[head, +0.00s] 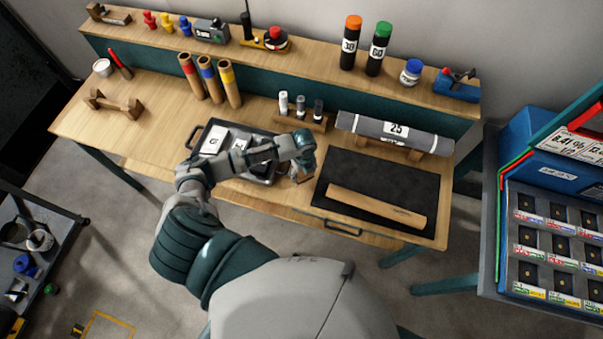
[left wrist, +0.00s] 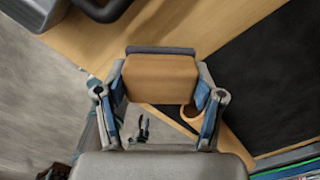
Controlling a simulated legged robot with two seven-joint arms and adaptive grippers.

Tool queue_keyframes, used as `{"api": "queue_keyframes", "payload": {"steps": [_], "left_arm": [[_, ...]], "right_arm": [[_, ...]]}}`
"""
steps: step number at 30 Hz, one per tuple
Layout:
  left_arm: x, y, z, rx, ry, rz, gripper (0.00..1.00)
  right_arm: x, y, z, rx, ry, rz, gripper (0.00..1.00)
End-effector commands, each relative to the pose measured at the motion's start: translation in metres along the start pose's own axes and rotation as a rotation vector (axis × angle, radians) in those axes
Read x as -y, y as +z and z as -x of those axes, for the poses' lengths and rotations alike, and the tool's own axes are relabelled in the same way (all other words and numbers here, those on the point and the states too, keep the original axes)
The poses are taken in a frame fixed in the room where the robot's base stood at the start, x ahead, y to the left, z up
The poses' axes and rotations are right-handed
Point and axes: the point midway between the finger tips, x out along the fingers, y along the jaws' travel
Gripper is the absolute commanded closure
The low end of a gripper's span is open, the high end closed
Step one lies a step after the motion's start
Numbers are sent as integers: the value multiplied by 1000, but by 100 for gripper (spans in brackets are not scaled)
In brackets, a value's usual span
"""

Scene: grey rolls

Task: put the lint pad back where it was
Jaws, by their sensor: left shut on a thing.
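My left gripper (head: 302,176) is over the front part of the bench, between the dark tray and the black mat. In the left wrist view the left gripper (left wrist: 160,88) is shut on a block with a tan wooden face and a dark grey edge, which looks like the lint pad (left wrist: 160,76). The pad is between the two fingers, above the bench's front edge; whether it touches the bench I cannot tell. In the head view the hand mostly hides it. My right gripper is not in view.
The dark tray (head: 194,136) with white-labelled items is left of the hand. The black mat (head: 365,172) bears a long tan piece (head: 375,206). Behind are a grey roll (head: 395,131) on a rack and a holder (head: 301,119) with small bottles.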

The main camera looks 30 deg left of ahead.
Motion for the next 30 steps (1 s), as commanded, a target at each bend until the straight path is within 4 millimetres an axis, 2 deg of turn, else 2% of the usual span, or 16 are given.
{"api": "queue_keyframes", "payload": {"steps": [2, 6, 9, 18, 19, 21, 22, 30], "left_arm": [[1, 13, 0, 3, 0, 6, 65], [0, 12, -26, -1, 2, 3, 65], [0, 12, -35, 0, -1, 2, 65], [0, 12, -37, 1, 0, 2, 65], [0, 12, -38, 1, 0, 2, 30], [0, 12, -38, 1, 0, 2, 12], [0, 12, -38, 1, 0, 2, 7], [0, 12, -37, 1, -1, 2, 7]], "right_arm": [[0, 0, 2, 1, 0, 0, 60], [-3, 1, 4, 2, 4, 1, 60], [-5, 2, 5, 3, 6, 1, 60], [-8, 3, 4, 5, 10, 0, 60], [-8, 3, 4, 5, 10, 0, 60], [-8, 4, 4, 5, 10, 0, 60], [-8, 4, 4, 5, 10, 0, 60], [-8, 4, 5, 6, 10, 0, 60]]}}
